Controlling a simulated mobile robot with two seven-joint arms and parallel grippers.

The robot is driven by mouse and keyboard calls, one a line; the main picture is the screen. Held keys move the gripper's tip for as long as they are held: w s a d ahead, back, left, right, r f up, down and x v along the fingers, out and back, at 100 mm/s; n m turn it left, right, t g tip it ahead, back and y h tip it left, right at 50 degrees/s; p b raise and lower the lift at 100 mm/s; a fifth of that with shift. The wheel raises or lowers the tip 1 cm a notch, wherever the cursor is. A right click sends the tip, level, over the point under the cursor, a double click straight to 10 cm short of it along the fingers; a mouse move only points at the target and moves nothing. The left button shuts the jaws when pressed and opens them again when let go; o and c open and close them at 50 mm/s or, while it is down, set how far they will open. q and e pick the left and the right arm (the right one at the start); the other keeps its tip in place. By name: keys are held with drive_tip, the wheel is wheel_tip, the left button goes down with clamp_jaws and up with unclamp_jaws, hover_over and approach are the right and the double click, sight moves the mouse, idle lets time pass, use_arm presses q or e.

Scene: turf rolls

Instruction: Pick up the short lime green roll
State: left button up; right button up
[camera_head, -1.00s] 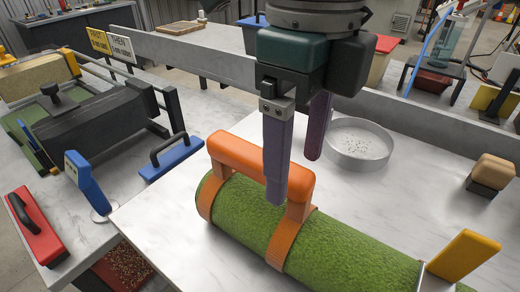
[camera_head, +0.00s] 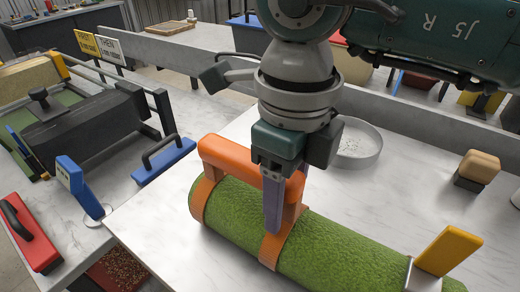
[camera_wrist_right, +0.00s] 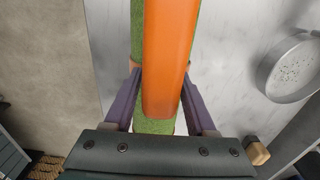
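A green turf roll (camera_head: 340,250) lies on the white marble table, running from centre left to lower right. An orange carrying handle (camera_head: 228,152) with two orange straps sits around it. My right gripper (camera_head: 280,215) is down at the handle from above, one finger showing on its near side. In the right wrist view, the fingers (camera_wrist_right: 161,78) stand on either side of the orange handle (camera_wrist_right: 168,60), open around it. I cannot tell whether they touch it. The roll (camera_wrist_right: 153,126) shows beneath. My left gripper is out of view.
A yellow-handled tool (camera_head: 448,252) stands at the roll's right end. A round metal dish (camera_head: 360,143) and a tan-topped block (camera_head: 478,168) lie behind. To the left are blue (camera_head: 165,160) and red (camera_head: 30,235) handled tools. The marble between dish and block is clear.

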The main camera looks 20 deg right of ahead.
clamp_jaws()
drive_tip(key=shift+r, duration=0.1)
idle(0.9)
